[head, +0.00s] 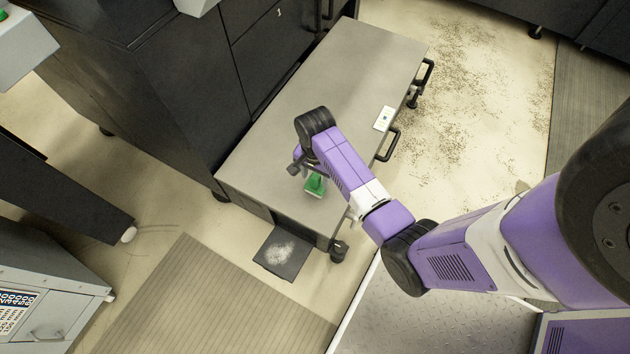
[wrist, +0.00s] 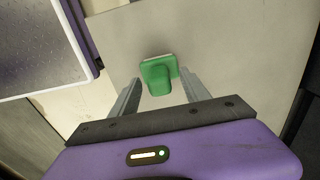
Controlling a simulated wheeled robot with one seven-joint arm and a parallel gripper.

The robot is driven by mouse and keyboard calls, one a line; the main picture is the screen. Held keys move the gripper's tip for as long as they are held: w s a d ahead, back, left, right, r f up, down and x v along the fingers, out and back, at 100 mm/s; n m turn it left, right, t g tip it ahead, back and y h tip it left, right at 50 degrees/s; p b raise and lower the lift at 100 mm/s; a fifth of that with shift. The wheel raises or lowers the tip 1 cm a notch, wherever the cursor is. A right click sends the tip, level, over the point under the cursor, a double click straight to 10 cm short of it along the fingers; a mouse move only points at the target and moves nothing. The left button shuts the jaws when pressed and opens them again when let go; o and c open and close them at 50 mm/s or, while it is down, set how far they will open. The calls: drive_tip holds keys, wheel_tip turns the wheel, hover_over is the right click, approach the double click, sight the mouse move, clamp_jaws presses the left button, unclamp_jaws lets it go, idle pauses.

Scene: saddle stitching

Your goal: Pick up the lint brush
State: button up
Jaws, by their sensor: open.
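The lint brush (head: 314,185) is a green piece with a pale edge, lying on the grey top of a low cart near its front end. In the wrist view the green lint brush (wrist: 157,76) lies ahead of my gripper (wrist: 160,90), between the lines of its two fingers. The fingers are apart and nothing is held. In the head view my gripper (head: 297,169) is above the cart top beside the brush, and the arm partly covers that area. I cannot tell the exact height of the fingers above the brush.
The cart top (head: 290,110) is mostly bare. A small white card-like item (head: 384,118) lies near its right edge, by black handles (head: 388,144). Dark cabinets (head: 190,90) stand along the left side. A dark mat with pale powder (head: 280,253) lies on the floor by the cart's front.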

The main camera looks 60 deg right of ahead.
wheel_tip(320, 180, down, 2)
drive_tip(key=shift+f, duration=0.1)
clamp_jaws()
drive_tip(key=shift+r, duration=0.2)
wheel_tip(320, 180, up, 20)
drive_tip(key=p, duration=0.5)
drive_tip(key=shift+f, duration=0.1)
